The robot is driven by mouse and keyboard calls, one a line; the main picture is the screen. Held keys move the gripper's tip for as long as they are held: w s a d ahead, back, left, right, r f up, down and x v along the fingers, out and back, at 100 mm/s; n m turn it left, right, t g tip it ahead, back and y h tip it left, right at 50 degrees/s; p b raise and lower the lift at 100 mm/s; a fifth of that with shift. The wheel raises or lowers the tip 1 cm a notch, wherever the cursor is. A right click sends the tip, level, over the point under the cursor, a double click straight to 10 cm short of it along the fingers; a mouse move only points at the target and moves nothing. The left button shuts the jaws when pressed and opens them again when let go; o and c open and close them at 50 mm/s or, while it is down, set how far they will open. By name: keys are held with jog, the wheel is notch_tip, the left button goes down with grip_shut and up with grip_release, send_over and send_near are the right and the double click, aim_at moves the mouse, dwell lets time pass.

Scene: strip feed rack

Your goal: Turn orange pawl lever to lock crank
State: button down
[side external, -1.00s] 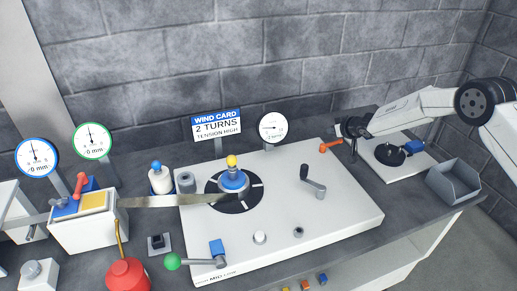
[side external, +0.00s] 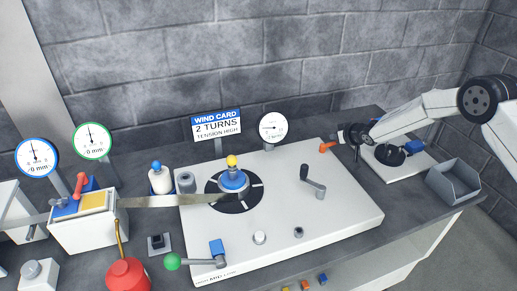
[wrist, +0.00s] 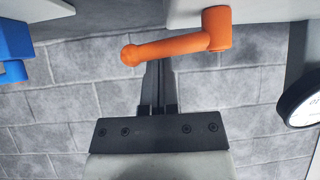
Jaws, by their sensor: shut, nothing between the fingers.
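The orange pawl lever (side external: 326,147) stands at the back right edge of the white plate. In the wrist view the lever (wrist: 178,46) runs from a hub at the right to a rounded end at the left. My gripper (side external: 355,155) is shut and empty, just right of the lever. In the wrist view the shut fingers (wrist: 158,75) reach up to the lever's arm near its rounded end; I cannot tell whether they touch it. A crank with a dark handle (side external: 313,181) sits on the plate's right half. The pawl's inner parts do not show.
The white plate (side external: 345,222) also carries a blue-topped spool with a yellow knob (side external: 232,178) and a green-knobbed lever (side external: 173,262). A round dial (side external: 272,128) and a wind card (side external: 217,124) stand behind. A grey bin (side external: 454,184) is at the right.

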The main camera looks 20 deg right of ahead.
aim_at(327, 146)
jog(key=shift+s+a+f, duration=0.1)
jog(key=shift+s+a, duration=0.05)
jog(key=shift+s, duration=0.9)
dwell(1.9)
jog(key=shift+s+a, duration=0.3)
jog(key=shift+s, duration=0.2)
dwell(0.7)
jog(key=shift+s+a+m+g+h, duration=0.1)
jog(key=shift+s+a+m+h, duration=0.15)
jog(key=shift+m+h, duration=0.45)
jog(key=shift+s+a+m+g+h, duration=0.1)
jog(key=shift+s+a+m+h, duration=0.1)
jog(key=shift+m+h, duration=0.55)
jog(key=shift+s+a+m+g+h, duration=0.15)
jog(key=shift+a+m+h, duration=0.1)
jog(key=shift+m+h, duration=0.45)
jog(key=shift+s+a, duration=0.4)
jog(key=shift+a, duration=0.8)
jog(key=shift+w, duration=0.15)
jog(key=shift+w, duration=0.55)
